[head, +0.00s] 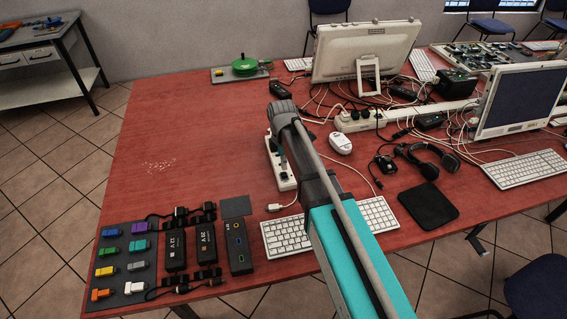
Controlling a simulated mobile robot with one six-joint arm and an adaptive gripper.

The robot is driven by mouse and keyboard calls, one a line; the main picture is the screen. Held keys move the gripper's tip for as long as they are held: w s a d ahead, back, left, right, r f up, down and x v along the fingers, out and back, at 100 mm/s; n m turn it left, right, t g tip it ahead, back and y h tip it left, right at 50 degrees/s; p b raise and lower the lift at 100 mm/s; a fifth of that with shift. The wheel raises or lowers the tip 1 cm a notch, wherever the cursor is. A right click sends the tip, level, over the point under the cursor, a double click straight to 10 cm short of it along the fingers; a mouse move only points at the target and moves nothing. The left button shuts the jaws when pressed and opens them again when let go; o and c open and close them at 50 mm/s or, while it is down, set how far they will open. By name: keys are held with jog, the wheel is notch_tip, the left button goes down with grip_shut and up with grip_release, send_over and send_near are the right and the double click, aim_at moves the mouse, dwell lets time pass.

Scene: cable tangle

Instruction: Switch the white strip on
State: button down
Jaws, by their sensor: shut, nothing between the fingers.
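A white power strip (286,182) lies on the red table near the middle, its long side running away from me. My arm hides much of its right side, and I cannot make out its switch or whether it is lit. My gripper (282,158) points down over this strip, shut and empty, largely covered by my wrist. I cannot tell whether its fingertips touch the strip. A second, longer white strip (350,123) lies farther back to the right, with black plugs and many cables.
Dark adapters (175,250) and a mat with coloured connectors (107,290) are front left. Monitors (362,50) stand behind. The table's left middle is clear.

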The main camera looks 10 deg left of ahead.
aim_at(283, 176)
jog(key=shift+s+f+b, duration=0.15)
jog(key=shift+f+b, duration=0.4)
jog(key=shift+f, duration=0.15)
jog(key=shift+s+f+b, duration=0.1)
jog(key=shift+f+b, duration=0.45)
jog(key=shift+f, duration=0.15)
jog(key=shift+s+a+f, duration=0.1)
jog(key=shift+s+f, duration=0.05)
